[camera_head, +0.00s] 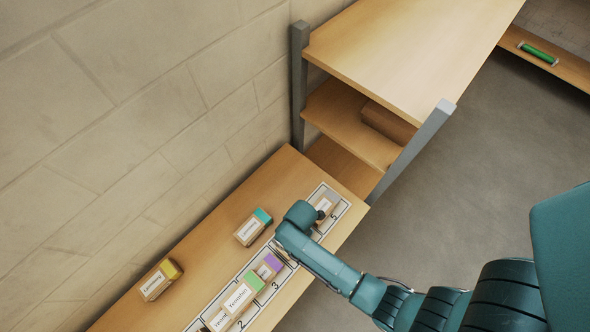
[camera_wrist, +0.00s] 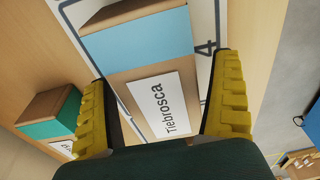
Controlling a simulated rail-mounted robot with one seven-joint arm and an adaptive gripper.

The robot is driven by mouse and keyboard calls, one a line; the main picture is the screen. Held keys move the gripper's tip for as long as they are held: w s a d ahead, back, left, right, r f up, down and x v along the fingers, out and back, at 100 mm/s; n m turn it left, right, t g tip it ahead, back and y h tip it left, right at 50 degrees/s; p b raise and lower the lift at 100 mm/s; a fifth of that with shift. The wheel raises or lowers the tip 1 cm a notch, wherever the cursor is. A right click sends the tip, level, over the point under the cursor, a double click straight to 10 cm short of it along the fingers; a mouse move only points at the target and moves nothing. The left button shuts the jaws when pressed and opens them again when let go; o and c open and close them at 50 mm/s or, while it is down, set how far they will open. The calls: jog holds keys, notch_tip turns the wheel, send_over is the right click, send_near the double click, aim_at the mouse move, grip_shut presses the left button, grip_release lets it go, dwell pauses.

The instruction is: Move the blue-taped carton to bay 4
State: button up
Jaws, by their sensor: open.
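The blue-taped carton (camera_wrist: 152,88) is brown with a light blue tape band and a white label reading "Tiebrosca". In the wrist view it lies over the white marked bay, with the printed number 4 (camera_wrist: 205,48) beside its right edge. My gripper (camera_wrist: 165,72) is open, with one yellow finger on each side of the carton. I cannot tell whether either finger touches it. In the head view my arm covers this carton and the gripper's fingers.
A teal-taped carton (camera_head: 253,227) stands behind the bay strip and shows in the wrist view (camera_wrist: 50,112). Purple-taped (camera_head: 268,266) and green-taped (camera_head: 240,296) cartons stand in the strip. A greyish-taped carton (camera_head: 327,203) stands by number 5. A yellow-taped carton (camera_head: 160,280) is left. A shelf rack (camera_head: 395,55) stands beyond.

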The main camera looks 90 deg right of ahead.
jog(key=r, duration=0.7)
jog(key=s+d+r, duration=0.1)
jog(key=r, duration=0.3)
jog(key=shift+r, duration=0.3)
